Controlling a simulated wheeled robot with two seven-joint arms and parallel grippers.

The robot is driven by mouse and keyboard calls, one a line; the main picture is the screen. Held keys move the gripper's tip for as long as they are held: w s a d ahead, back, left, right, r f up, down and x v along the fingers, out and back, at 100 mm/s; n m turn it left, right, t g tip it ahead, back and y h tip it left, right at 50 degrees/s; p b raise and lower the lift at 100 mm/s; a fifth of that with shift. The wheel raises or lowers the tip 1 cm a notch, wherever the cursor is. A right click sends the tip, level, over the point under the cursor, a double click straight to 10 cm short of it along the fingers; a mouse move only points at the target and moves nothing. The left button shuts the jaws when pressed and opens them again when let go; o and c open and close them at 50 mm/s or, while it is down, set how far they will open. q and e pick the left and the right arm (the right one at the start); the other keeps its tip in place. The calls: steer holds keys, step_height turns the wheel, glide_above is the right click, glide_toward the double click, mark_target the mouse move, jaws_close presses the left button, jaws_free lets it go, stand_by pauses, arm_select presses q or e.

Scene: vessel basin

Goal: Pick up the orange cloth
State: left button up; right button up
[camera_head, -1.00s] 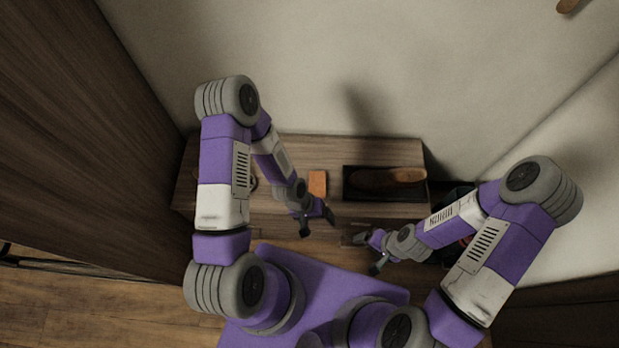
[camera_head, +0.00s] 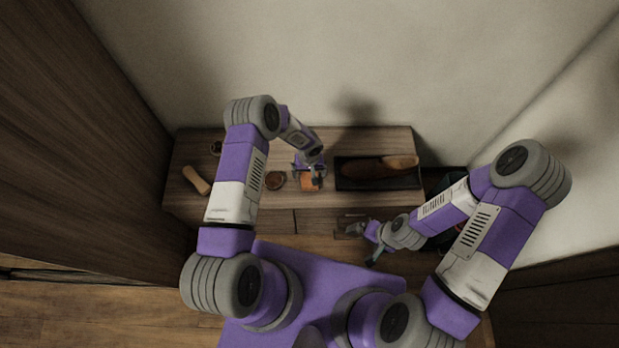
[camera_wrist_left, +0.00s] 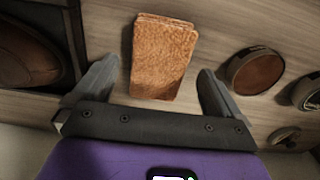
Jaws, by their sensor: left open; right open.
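The orange cloth (camera_head: 311,184) is a small folded rectangle on the wooden cabinet top. In the left wrist view the cloth (camera_wrist_left: 162,58) lies between and just beyond the two fingers of my left gripper (camera_wrist_left: 158,85), with gaps on both sides. My left gripper (camera_head: 309,172) is open, above the cloth in the head view, and partly covers it. Its height above the cloth is hard to tell. My right gripper (camera_head: 363,243) is open and empty, low in front of the cabinet, away from the cloth.
A dark tray (camera_head: 345,182) with a brown shoe-like object (camera_head: 378,167) stands right of the cloth. A round brown-topped container (camera_head: 275,180) is close on its left. A wooden piece (camera_head: 196,180) lies farther left. A wall rises behind the cabinet.

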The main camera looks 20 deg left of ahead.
mark_target(310, 175)
arm_select(q)
step_height(310, 175, down, 3)
steer(key=shift+d+r, duration=0.1)
steer(key=c, duration=1)
step_height(310, 175, up, 10)
steer(key=shift+r+p, duration=0.1)
steer(key=shift+p, duration=1.1)
steer(key=shift+c, duration=0.2)
steer(key=o, duration=0.5)
steer(key=c, duration=0.4)
